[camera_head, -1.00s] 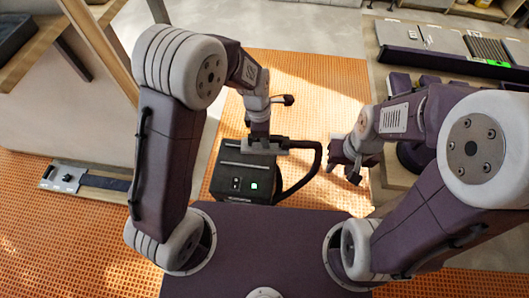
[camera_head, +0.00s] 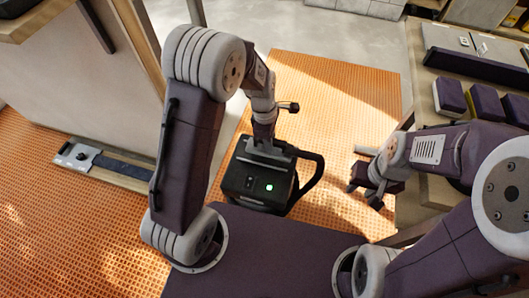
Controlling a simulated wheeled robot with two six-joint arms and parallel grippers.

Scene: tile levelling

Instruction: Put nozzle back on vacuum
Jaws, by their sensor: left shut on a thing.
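The vacuum (camera_head: 247,184) is a dark box with a green light on its front. It stands on the orange perforated floor just beyond my base. A black hose (camera_head: 316,171) loops from its top along its right side. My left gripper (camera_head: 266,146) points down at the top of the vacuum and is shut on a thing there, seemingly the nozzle. The nozzle is mostly hidden by the gripper, and I cannot tell whether it is seated or just above the vacuum. My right gripper (camera_head: 366,193) is empty, fingers apart, right of the hose.
A workbench (camera_head: 424,190) with several purple blocks (camera_head: 450,97) stands at the right, close to my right arm. A pale panel (camera_head: 85,85) and a low grey-and-black rail (camera_head: 110,165) are at the left. The orange floor (camera_head: 325,85) beyond the vacuum is clear.

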